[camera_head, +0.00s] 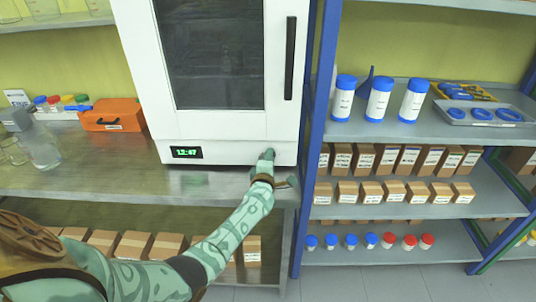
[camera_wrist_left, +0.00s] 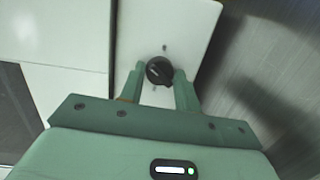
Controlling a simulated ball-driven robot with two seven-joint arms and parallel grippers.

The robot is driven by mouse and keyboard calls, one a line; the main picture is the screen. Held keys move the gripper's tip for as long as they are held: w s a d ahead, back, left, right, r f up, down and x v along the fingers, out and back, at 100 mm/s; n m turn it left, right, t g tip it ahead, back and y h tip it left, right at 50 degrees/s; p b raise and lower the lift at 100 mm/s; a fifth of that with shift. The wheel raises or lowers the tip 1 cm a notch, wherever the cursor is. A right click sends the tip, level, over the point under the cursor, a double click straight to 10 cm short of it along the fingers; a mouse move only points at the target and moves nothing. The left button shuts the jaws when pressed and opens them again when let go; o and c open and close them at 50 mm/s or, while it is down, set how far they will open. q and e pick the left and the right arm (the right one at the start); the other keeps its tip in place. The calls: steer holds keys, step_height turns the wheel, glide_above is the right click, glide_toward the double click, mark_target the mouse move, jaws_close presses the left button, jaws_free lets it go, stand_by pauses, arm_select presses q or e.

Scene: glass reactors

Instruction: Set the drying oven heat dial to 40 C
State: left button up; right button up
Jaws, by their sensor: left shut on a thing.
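The white drying oven (camera_head: 225,140) stands on the steel bench, with a dark window in its door and a green display (camera_head: 187,153) reading about 12:47 on its lower panel. My left gripper (camera_head: 267,157) reaches the right part of that panel and hides the heat dial in the head view. In the left wrist view the black heat dial (camera_wrist_left: 159,71) sits between the two green fingers of my left gripper (camera_wrist_left: 160,80), which are shut on it. A pale mark shows on the dial; its scale cannot be read. My right gripper is not in view.
A blue shelf post (camera_head: 318,130) stands close to the oven's right side. Shelves with blue-capped bottles (camera_head: 378,100) and small cardboard boxes (camera_head: 393,191) are beyond it. An orange case (camera_head: 111,115) is left of the oven. The bench front (camera_head: 90,178) is clear.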

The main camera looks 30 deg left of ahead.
arm_select(q)
steer(key=m+p, duration=0.2)
steer(key=shift+d+r+m+g, duration=0.1)
steer(key=shift+r+m+g, duration=0.15)
steer(key=shift+m+g, duration=0.05)
steer(key=shift+m+p, duration=0.85)
steer(key=shift+m, duration=0.35)
steer(key=shift+w+f+m+g+y+p, duration=0.1)
steer(key=shift+m+g+y+p, duration=0.3)
steer(key=shift+m, duration=0.7)
steer(key=shift+d+m+y+p, duration=0.1)
steer(key=shift+m+y+p, duration=0.2)
steer(key=shift+m, duration=0.9)
steer(key=shift+f, duration=0.1)
steer(key=o, duration=0.7)
steer(key=shift+c, duration=0.2)
